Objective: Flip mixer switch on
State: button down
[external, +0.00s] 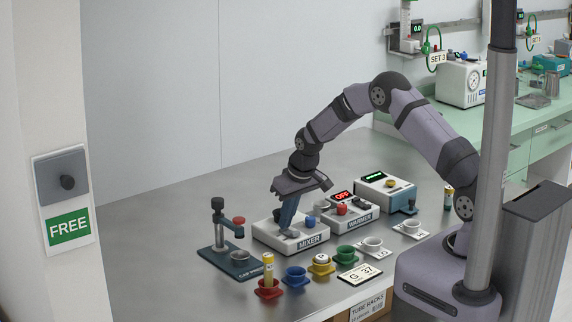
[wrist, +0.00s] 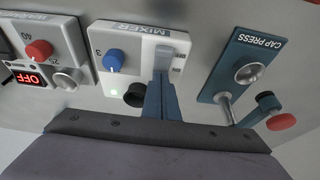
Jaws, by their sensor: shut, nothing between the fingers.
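The mixer (external: 268,236) is a white box with its name label on the front edge, on the steel bench. In the wrist view the mixer (wrist: 107,36) shows a blue knob (wrist: 113,61), a small pale green lamp (wrist: 114,92), a dark round part (wrist: 134,95) and a light rocker-like switch (wrist: 177,50) beside scale marks. My gripper (external: 284,229) points down over the mixer with its blue fingers together and empty. In the wrist view my gripper (wrist: 161,78) has its tips at the switch's edge, partly covering it. I cannot tell whether they touch it.
The warmer (external: 362,216) with a red OFF display stands right of the mixer. The cap press (external: 234,262) stands close on the left. Red, blue, yellow and green cups (external: 345,253) line the front; the red one holds a tube (external: 268,268). Bench behind is clear.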

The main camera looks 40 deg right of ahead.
aim_at(289, 231)
jog(key=shift+s, duration=0.25)
jog(key=shift+s+r, duration=0.15)
jog(key=shift+s, duration=0.4)
jog(key=shift+w+r+p, duration=0.1)
jog(key=shift+r+p, duration=0.35)
jog(key=shift+p, duration=0.05)
jog(key=r+p, duration=0.1)
jog(key=r, duration=0.1)
jog(key=r+p, duration=0.1)
jog(key=shift+w+r, duration=0.2)
jog(key=shift+r, duration=0.15)
notch_tip(289, 231, up, 9)
jog(key=b, duration=0.3)
jog(key=shift+s+r+b, duration=0.2)
jog(key=shift+s+b, duration=0.1)
jog(key=shift+s, duration=0.05)
